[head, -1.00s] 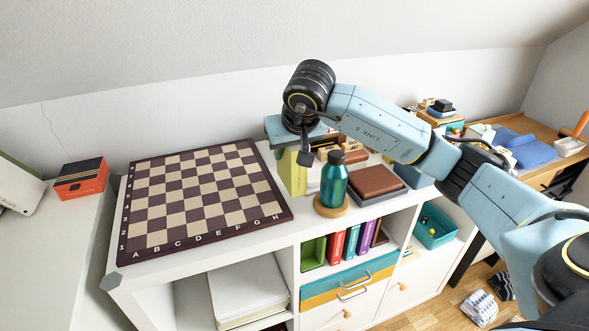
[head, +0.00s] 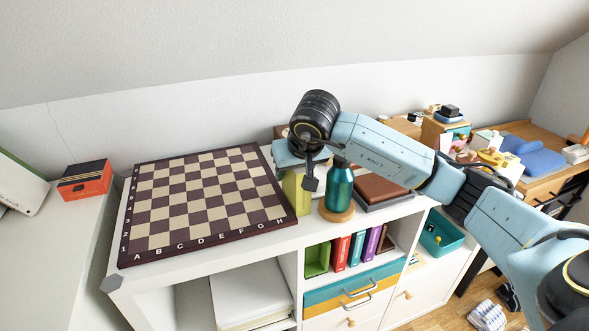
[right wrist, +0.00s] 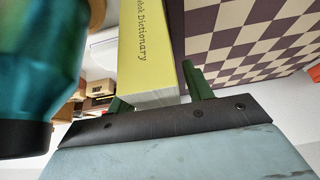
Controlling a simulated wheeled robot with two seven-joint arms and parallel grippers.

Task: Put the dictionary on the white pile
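The white pile (head: 248,290) lies in the open lower left compartment of the shelf unit, below the chessboard. My left gripper is out of view.
The teal bottle (head: 338,190) stands on a round wooden coaster, close beside the dictionary. The chessboard (head: 205,200) covers the left of the shelf top. Brown and grey books (head: 380,190) lie right of the bottle. The two-coloured drawer (head: 350,285) sits below colourful upright books.

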